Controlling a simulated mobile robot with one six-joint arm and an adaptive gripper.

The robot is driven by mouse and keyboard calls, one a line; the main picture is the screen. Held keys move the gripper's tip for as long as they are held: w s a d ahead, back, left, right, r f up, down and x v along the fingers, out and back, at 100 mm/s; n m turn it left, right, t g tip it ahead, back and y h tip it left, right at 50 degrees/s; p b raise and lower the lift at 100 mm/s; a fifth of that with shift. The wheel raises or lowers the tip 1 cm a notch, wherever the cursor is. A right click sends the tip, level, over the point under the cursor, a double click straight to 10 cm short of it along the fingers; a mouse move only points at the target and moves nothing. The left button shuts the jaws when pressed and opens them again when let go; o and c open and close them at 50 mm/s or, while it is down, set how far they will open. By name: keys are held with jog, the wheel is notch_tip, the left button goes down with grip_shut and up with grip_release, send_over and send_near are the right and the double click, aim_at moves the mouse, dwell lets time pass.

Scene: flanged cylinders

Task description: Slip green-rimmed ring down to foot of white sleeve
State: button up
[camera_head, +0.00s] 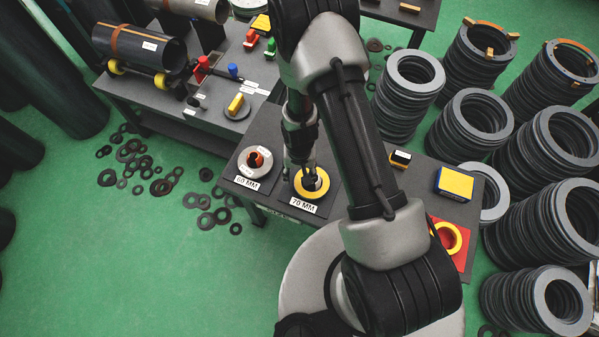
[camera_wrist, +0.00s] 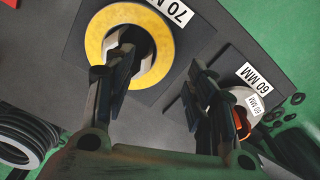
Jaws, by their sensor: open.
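My gripper (camera_wrist: 162,66) is open above the bench, and it also shows in the head view (camera_head: 300,166). One finger hangs over the opening of a yellow ring (camera_wrist: 93,46) at the 70 MM label; the other is outside it, towards the 60 MM place. The ring also shows in the head view (camera_head: 311,195). A pale, angular piece (camera_wrist: 146,42) shows inside the ring, partly hidden by the finger. A white round part (camera_wrist: 262,102) with an orange centre stands at the 60 MM label. I cannot make out a green rim or tell which piece is the white sleeve.
A red tray (camera_head: 462,262) with a yellow ring stands right of my arm. A yellow-topped box (camera_head: 454,183) lies behind it. Stacks of dark rings (camera_head: 401,104) crowd the right side. Loose black rings (camera_head: 137,153) lie on the green floor at left.

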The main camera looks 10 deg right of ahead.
jog(key=shift+r, duration=0.1)
notch_tip(320, 180, up, 12)
dwell(0.5)
dwell(0.5)
jog(key=s+d+r+n+t, duration=0.1)
jog(key=s+r, duration=0.1)
jog(key=r, duration=0.9)
jog(key=s+d+r+t, duration=0.1)
jog(key=r, duration=0.9)
jog(key=s+d+r+n+t, duration=0.1)
jog(key=s+d+r+t, duration=0.1)
jog(key=s+r, duration=0.9)
jog(key=shift+s+r+n+t, duration=0.2)
jog(key=shift+s+n+t, duration=0.1)
jog(key=shift+s, duration=0.7)
